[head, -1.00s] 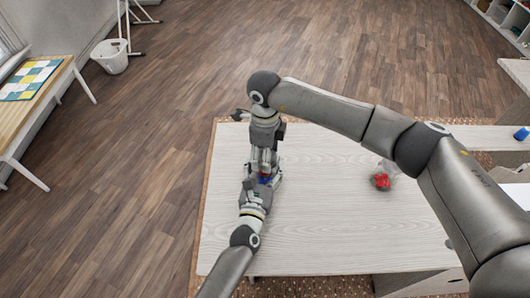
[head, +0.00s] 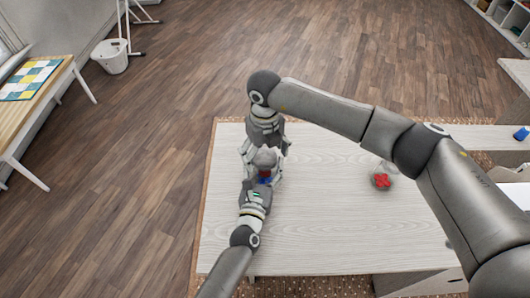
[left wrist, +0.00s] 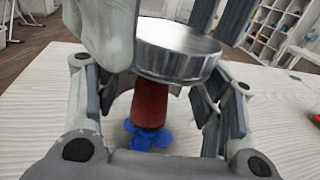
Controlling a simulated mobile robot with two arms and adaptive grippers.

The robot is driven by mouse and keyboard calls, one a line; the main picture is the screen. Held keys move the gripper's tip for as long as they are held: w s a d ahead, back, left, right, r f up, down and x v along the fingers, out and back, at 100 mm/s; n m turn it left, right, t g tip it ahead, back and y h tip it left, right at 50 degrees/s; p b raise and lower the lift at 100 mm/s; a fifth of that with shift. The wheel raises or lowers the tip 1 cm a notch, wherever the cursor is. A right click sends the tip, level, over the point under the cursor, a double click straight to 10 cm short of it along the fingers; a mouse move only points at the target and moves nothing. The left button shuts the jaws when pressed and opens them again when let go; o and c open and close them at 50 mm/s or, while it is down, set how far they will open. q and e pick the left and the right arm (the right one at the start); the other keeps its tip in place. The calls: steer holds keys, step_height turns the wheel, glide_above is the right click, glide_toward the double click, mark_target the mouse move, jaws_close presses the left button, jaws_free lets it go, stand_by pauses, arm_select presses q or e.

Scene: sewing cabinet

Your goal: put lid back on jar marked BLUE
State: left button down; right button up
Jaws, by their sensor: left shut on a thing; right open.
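My left gripper (left wrist: 150,115) is shut on a clear jar, whose glass is hard to make out. A red cylinder (left wrist: 152,103) and a blue petal-shaped piece (left wrist: 150,137) show between the fingers. A silver lid (left wrist: 178,52) sits at the jar's top in the left wrist view and looks slightly tilted; I cannot tell whether it is fully seated. In the head view the round grey lid (head: 265,158) lies between the open fingers of my right gripper (head: 264,155), above my left gripper (head: 262,188). No marking on the jar is readable.
A clear container with a red petal-shaped piece (head: 382,181) stands on the right of the pale table (head: 320,235). The table between it and my grippers is clear. A small blue object (head: 521,134) lies on a surface at the far right.

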step_height(320, 180, up, 12)
stand_by(0.6)
arm_select(q)
steer(key=shift+c, duration=1.3)
jaws_free()
steer(key=shift+s, duration=0.1)
steer(key=v, duration=1.2)
